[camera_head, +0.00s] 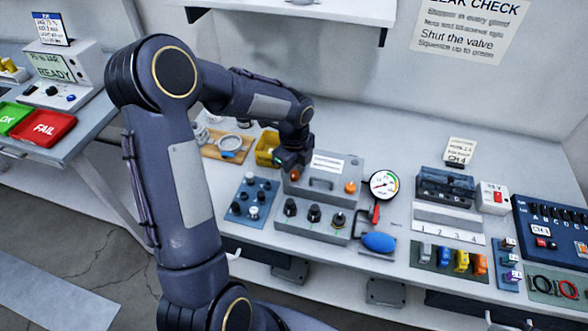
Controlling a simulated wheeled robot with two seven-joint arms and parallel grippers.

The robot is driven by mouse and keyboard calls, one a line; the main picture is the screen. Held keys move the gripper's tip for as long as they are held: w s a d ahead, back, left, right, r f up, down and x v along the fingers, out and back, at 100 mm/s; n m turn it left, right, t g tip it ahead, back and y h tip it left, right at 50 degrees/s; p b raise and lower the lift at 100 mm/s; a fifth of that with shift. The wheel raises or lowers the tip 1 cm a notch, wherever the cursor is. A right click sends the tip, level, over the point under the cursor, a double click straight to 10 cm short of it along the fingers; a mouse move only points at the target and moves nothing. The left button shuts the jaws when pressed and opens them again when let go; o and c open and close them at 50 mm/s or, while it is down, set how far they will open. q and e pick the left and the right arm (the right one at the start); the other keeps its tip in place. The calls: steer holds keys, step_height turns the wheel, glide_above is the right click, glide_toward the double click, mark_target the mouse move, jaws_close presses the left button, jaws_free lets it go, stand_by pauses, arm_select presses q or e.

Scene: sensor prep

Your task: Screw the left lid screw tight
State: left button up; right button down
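A grey box (316,210) stands on the bench with its lid (333,173) on top. The lid has a white label and a dark handle. The left lid screw (295,174) is an orange knob at the lid's left end. The right lid screw (350,187) is a matching orange knob at the right end. My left gripper (291,164) reaches down from above at the left lid screw, close to or touching it. Its fingers are small and dark, so I cannot tell whether they grip the knob. My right gripper is not in view.
A pressure gauge (383,185) and blue squeeze bulb (379,242) sit right of the box. A blue board with knobs (252,197) lies left of it. A yellow bin (267,149) stands behind my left wrist. A shelf (310,10) hangs above.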

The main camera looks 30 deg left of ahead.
mark_target(294, 174)
arm_select(q)
steer(key=shift+r, duration=0.1)
step_height(294, 174, up, 7)
steer(key=shift+r+b, duration=0.2)
steer(key=shift+b, duration=0.1)
steer(key=shift+r, duration=0.1)
stand_by(0.4)
steer(key=shift+s+r, duration=0.15)
steer(key=s+d+r+n+t+h, duration=0.2)
steer(key=s+d+n, duration=0.1)
steer(key=s+n, duration=0.8)
steer(key=s+d+r+n+t+h, duration=0.1)
steer(key=s+d+r+n+t, duration=0.2)
steer(key=s+n, duration=0.7)
steer(key=shift+s+d+n+t+h, duration=0.3)
steer(key=shift+s+d+n+h, duration=0.15)
steer(key=shift+s, duration=0.15)
